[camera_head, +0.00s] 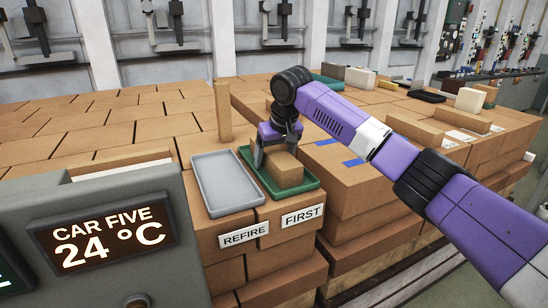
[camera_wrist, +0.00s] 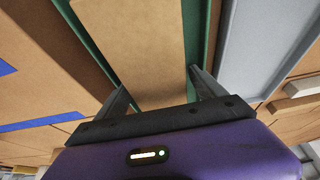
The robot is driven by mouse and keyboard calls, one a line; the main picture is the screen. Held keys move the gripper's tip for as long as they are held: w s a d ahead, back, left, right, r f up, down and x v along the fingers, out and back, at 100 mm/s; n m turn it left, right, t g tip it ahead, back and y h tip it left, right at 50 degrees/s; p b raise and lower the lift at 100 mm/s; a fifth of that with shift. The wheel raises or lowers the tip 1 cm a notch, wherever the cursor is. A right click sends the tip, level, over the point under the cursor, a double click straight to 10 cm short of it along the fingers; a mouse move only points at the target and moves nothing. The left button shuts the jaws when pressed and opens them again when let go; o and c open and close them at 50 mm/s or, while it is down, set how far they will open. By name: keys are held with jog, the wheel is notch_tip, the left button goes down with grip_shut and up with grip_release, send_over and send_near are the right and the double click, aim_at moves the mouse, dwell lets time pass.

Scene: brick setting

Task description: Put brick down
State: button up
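A plain brown brick (camera_head: 287,171) sits in or just over the green tray (camera_head: 308,183), whose stack carries a "FIRST" label (camera_head: 303,215). My gripper (camera_head: 277,158) points down over the brick, with one finger on either side of it. In the wrist view, the brick (camera_wrist: 150,45) fills the space between my fingertips (camera_wrist: 158,78), with green tray showing along both sides. The fingertips lie at or very near the brick's sides; I cannot tell whether they press on it. The brick's underside is hidden, so contact with the tray floor is unclear.
A grey tray (camera_head: 222,183) with a "REFIRE" label (camera_head: 244,234) lies left of the green one. A tall upright brick (camera_head: 223,111) stands behind it. A display panel (camera_head: 112,236) reads "CAR FIVE 24 °C". Stacked bricks surround the trays.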

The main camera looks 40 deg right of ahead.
jog(key=b+v, duration=0.1)
jog(key=v, duration=1.1)
jog(key=shift+r, duration=0.1)
dwell(0.4)
